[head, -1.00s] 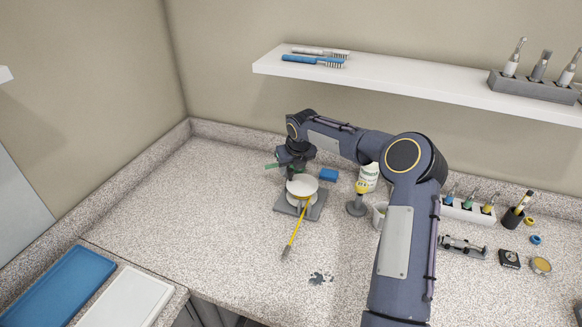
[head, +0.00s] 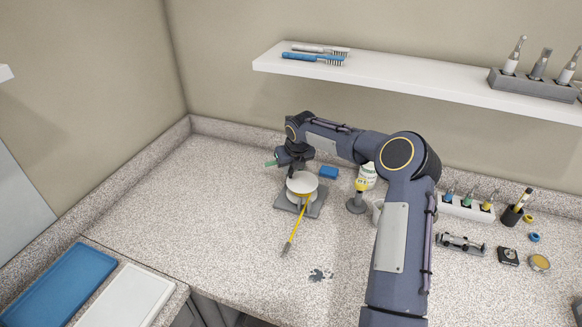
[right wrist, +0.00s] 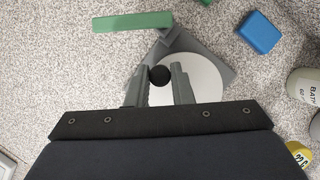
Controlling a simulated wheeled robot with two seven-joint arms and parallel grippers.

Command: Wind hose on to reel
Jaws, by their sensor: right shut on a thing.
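The reel (head: 302,184) is a white disc on a grey base plate (head: 315,210); the disc also shows in the right wrist view (right wrist: 205,75). The yellow hose (head: 297,228) runs from the reel toward the front and lies on the counter, with a grey end piece (head: 286,251). My right gripper (head: 297,170) is at the back left edge of the disc. In the right wrist view its fingers (right wrist: 162,76) are shut around a black round knob (right wrist: 160,75) over the disc. The hose is hidden in that view. My left gripper is not in view.
A green bar (right wrist: 132,21) sticks out behind the reel.

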